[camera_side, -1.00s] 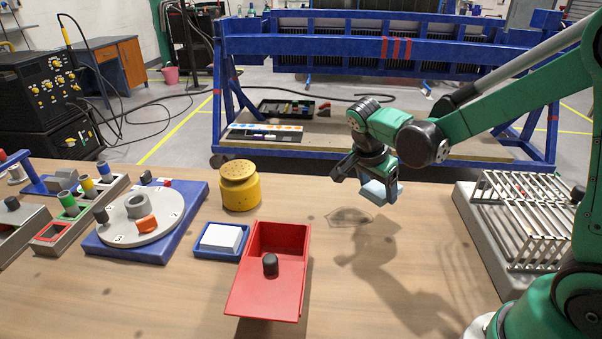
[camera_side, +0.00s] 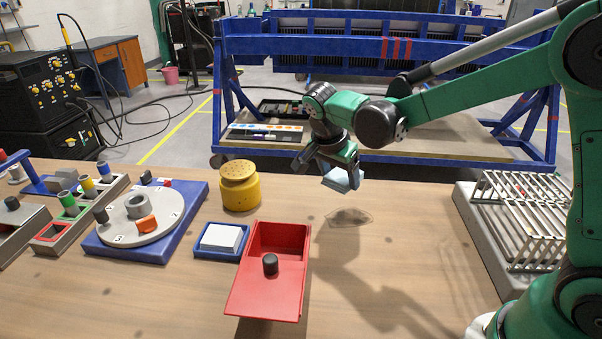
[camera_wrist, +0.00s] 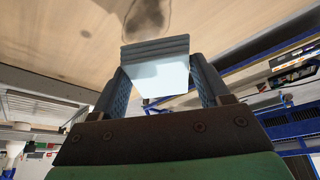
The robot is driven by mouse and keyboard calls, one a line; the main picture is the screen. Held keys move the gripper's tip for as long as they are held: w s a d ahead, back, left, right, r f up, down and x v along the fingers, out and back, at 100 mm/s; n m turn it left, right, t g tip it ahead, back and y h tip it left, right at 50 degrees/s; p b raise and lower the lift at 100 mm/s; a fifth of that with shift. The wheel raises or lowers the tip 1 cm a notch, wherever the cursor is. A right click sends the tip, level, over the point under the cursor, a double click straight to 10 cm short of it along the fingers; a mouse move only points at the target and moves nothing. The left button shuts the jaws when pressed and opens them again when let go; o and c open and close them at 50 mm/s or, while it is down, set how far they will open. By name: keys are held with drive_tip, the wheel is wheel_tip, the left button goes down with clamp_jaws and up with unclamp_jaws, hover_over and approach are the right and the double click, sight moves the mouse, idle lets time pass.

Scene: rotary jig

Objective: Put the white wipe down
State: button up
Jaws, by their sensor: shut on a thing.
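My gripper (camera_side: 338,168) is shut on the white wipe (camera_side: 344,180), a pale bluish-white folded block held above the table. In the wrist view the wipe (camera_wrist: 160,78) sits between the two fingers of my gripper (camera_wrist: 162,84), with layered grey edges on its far side. Below it on the table is a dark smudge (camera_side: 349,217) with an irregular outline. The smudge also shows at the top of the wrist view (camera_wrist: 148,14). The wipe is clear of the table.
A red box (camera_side: 259,301) with a black knob stands left of the smudge. A blue tray (camera_side: 203,252) with a white block, a yellow canister (camera_side: 240,190) and a rotary jig (camera_side: 110,240) lie farther left. A slatted rack (camera_side: 500,255) stands at the right. Table around the smudge is clear.

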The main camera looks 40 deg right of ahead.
drive_tip(key=w+a+n+t, duration=0.1)
drive_tip(key=w+a+n, duration=0.3)
drive_tip(key=a, duration=0.5)
drive_tip(key=r+n+t+y, duration=0.1)
drive_tip(key=n, duration=0.2)
hover_over(221, 237)
drive_tip(key=f, duration=0.7)
drive_tip(key=shift+s+a+f, duration=0.3)
drive_tip(key=shift+s+a, duration=0.1)
drive_tip(key=shift+f, duration=0.15)
drive_tip(key=o, duration=1.3)
drive_tip(key=shift+o, duration=0.2)
